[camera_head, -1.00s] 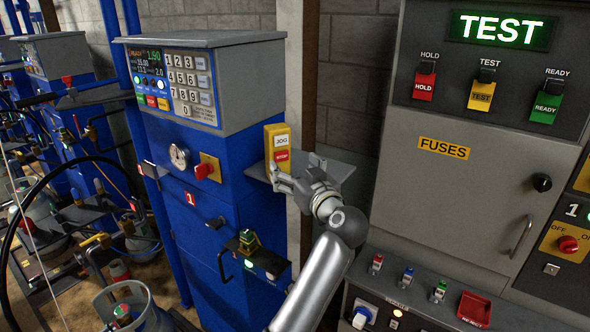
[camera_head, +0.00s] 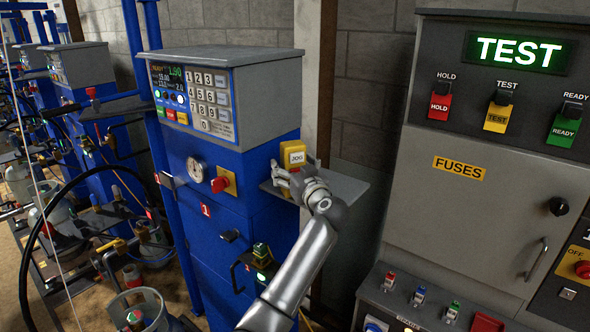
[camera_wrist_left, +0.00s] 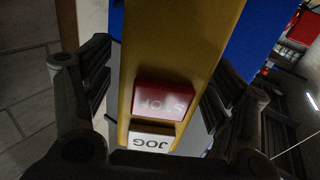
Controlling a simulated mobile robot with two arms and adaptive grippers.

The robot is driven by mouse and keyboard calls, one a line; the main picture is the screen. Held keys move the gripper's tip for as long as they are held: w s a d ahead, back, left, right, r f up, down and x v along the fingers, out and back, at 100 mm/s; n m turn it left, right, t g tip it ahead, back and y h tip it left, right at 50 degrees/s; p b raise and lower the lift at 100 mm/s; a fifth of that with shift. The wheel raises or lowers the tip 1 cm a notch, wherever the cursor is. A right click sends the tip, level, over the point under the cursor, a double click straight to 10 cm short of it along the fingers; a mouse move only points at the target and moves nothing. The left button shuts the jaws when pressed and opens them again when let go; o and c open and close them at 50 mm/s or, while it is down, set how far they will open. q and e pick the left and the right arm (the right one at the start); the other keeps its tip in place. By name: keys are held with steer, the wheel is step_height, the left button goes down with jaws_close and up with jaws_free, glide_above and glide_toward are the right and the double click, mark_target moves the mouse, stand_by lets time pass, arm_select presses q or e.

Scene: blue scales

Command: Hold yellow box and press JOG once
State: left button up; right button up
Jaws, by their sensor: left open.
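The yellow box (camera_head: 293,149) stands on a small grey shelf (camera_head: 340,188) on the right side of the blue scale cabinet. Its white JOG button (camera_head: 297,158) shows in the head view; the red STOP button is hidden there behind my left gripper (camera_head: 292,179). In the left wrist view the yellow box (camera_wrist_left: 185,45) lies between the two spread fingers of my open left gripper (camera_wrist_left: 155,88). STOP (camera_wrist_left: 163,101) and JOG (camera_wrist_left: 152,142) both face the wrist camera, with JOG nearest the palm. Finger contact with the box cannot be told. My right gripper is out of view.
The blue scale (camera_head: 250,190) has a grey keypad head (camera_head: 208,95) just left of the box. A grey fuse cabinet (camera_head: 470,215) under a lit TEST sign (camera_head: 517,52) stands to the right. A low button panel (camera_head: 418,305) is at the lower right.

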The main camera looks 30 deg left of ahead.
arm_select(q)
steer(key=c, duration=1.2)
steer(key=shift+c, duration=0.4)
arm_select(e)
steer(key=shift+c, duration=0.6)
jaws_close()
